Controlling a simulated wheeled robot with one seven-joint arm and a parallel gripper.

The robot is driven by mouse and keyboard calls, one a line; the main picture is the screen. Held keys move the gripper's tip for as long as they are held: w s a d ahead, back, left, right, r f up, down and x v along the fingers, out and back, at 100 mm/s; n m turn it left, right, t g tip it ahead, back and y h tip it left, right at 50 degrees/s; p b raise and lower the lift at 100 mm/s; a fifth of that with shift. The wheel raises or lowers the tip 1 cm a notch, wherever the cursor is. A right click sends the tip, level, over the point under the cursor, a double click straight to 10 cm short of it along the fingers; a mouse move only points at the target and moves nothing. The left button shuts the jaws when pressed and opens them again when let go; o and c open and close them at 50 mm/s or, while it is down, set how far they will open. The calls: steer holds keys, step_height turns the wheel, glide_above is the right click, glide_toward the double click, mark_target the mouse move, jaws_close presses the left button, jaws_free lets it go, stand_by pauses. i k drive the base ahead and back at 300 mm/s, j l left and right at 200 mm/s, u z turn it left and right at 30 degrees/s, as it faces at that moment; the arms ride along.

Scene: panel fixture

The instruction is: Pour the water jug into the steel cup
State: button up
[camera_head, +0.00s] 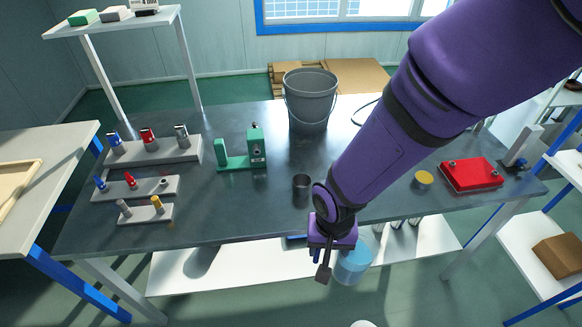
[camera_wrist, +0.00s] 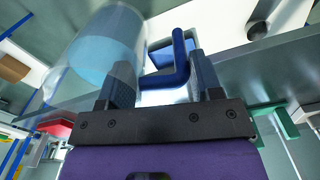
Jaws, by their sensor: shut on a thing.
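The water jug (camera_head: 355,262) is clear with blue water inside and a blue handle. My gripper (camera_head: 322,262) is shut on its handle and holds it in front of the table's near edge. In the wrist view the jug (camera_wrist: 105,50) is at the upper left, and its blue handle (camera_wrist: 181,62) lies between the fingers of my gripper (camera_wrist: 162,82). The jug looks roughly upright in the head view; its exact tilt is hard to tell. The steel cup (camera_head: 301,187) stands on the dark tabletop near the front, up and left of the jug, apart from it.
A grey bucket (camera_head: 309,100) stands at the back of the table (camera_head: 225,215). A green fixture (camera_head: 240,160) is left of the cup, with peg racks (camera_head: 150,150) further left. A yellow-topped can (camera_head: 423,180) and a red block (camera_head: 471,175) are at right. Tabletop around the cup is clear.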

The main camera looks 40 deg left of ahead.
mark_target(301, 183)
steer(key=j+u, duration=0.15)
steer(key=u, duration=0.25)
steer(key=j+u, duration=0.2)
steer(key=u, duration=0.2)
steer(key=i, duration=0.8)
